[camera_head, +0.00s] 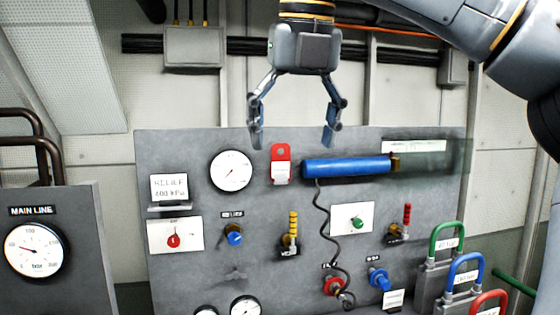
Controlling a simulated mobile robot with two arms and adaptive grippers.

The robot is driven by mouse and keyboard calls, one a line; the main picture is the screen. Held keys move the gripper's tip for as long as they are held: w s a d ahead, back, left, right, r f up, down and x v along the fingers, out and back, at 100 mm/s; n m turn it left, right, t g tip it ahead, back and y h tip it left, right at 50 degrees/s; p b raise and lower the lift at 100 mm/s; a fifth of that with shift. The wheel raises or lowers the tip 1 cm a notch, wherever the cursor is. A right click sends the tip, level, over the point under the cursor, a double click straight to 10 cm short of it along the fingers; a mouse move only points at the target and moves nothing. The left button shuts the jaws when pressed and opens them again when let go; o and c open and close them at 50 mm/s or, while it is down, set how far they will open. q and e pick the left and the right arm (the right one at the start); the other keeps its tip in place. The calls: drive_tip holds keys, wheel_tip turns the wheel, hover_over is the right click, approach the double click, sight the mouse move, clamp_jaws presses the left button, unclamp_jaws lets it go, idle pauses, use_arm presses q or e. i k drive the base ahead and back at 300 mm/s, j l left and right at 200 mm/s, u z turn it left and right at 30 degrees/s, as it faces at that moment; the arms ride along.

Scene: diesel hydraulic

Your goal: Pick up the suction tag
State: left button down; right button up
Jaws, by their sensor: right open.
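My right gripper (292,136) hangs from the top of the view with its fingers spread and nothing between them. It points down in front of the upper edge of the grey panel (262,200). A red tag (281,151) with a white label is on the panel, below the space between the fingers. The gripper looks apart from it. Its print is too small to read, so I cannot tell whether it is the suction tag. A blue cylinder (346,167) lies to the right of the red tag. My left gripper is not in view.
A white gauge (231,171) is left of the red tag. Knobs, valve handles and a coiled black cord (323,215) are lower on the panel. Green (448,233), blue (465,262) and red padlocks stand at lower right. A MAIN LINE gauge (34,250) is at left.

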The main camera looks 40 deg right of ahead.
sight(281, 163)
drive_tip(key=i+l, duration=0.5)
drive_tip(key=l, duration=0.15)
drive_tip(key=i+l, duration=0.55)
drive_tip(key=l, duration=0.15)
